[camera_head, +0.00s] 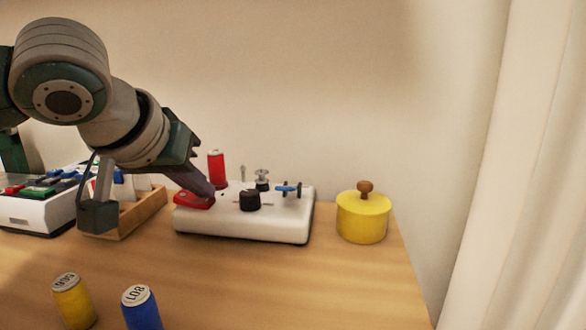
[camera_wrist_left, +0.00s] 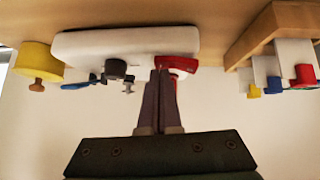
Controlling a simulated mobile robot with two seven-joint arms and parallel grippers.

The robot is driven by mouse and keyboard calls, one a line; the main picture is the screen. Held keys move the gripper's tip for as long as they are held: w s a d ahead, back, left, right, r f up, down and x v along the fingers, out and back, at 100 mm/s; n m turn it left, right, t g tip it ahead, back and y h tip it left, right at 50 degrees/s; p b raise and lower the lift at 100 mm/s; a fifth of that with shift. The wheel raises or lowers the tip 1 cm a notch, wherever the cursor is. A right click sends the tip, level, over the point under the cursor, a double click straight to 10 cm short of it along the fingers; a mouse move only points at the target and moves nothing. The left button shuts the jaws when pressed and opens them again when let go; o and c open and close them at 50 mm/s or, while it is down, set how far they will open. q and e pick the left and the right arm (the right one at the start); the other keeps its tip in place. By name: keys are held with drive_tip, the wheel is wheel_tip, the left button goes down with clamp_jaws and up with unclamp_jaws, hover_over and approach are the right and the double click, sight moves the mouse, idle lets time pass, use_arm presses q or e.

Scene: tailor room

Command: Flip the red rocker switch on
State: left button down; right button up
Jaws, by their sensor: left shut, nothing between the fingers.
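The red rocker switch (camera_head: 194,201) sits at the left end of a white control box (camera_head: 250,230) on the table. My left gripper (camera_head: 210,193) is shut and empty, with its fingertips at the right end of the rocker. In the left wrist view the rocker (camera_wrist_left: 178,62) is beside and partly behind the shut fingertips (camera_wrist_left: 161,66). I cannot tell whether they touch it, nor which way the rocker is tilted. My right gripper is not in view.
A wooden tray (camera_head: 140,214) is on the left. Yellow (camera_head: 73,302) and blue (camera_head: 141,308) spools stand in front.

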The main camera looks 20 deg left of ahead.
use_arm(q)
drive_tip(key=shift+a, duration=0.1)
drive_tip(key=shift+s+a+r+p, duration=0.2)
drive_tip(key=shift+a+r+p, duration=0.05)
drive_tip(key=shift+a+p, duration=0.4)
